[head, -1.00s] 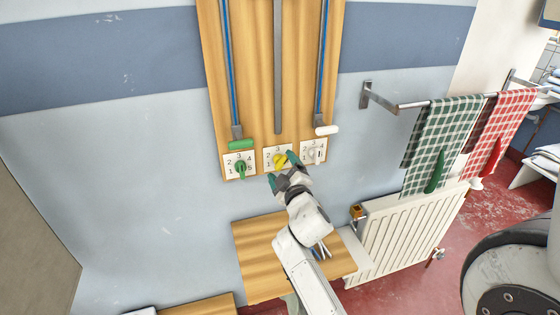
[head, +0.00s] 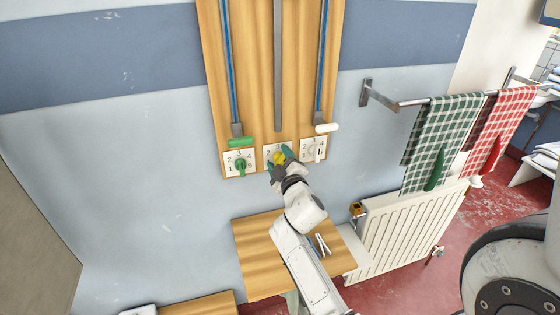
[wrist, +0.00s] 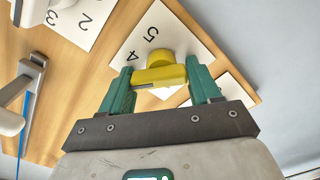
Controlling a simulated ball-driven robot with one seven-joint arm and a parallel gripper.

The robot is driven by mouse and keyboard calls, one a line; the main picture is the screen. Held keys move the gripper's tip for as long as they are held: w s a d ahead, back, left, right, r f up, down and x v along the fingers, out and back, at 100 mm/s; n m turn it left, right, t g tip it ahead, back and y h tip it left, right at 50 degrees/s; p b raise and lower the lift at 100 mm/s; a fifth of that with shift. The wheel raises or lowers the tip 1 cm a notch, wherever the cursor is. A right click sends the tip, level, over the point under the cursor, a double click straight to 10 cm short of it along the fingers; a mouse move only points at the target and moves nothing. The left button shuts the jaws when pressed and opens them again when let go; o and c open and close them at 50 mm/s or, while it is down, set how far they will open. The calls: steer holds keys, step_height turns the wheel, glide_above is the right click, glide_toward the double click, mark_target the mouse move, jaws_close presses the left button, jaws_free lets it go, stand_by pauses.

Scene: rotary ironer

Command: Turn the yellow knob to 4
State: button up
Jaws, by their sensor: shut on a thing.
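The yellow knob (head: 279,158) is the middle one of three on white number plates at the foot of a wooden wall board. My gripper (head: 279,158) is at it, with one teal finger on each side. In the wrist view, the fingers (wrist: 163,84) are shut on the yellow bar of the knob (wrist: 160,74). The digits 4 and 5 show on the plate (wrist: 150,38) beside the knob. My fingers hide part of the plate, and I cannot tell which number the knob points at.
A green knob (head: 240,164) is on the left plate and a white knob (head: 313,150) on the right plate. A green-handled lever (head: 240,142) and a white-handled lever (head: 325,127) hang above. A wooden shelf (head: 262,254), radiator (head: 405,233) and towel rail (head: 378,97) are nearby.

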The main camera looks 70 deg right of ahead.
steer(key=shift+c, duration=1.1)
steer(key=shift+f+m+b, duration=0.15)
steer(key=shift+m+b, duration=0.75)
steer(key=shift+m, duration=0.1)
steer(key=shift+s+m+b, duration=0.1)
steer(key=shift+m+b, duration=0.45)
steer(key=shift+m, duration=0.65)
steer(key=o, duration=1)
steer(key=shift+c, duration=0.2)
steer(key=shift+r, duration=0.2)
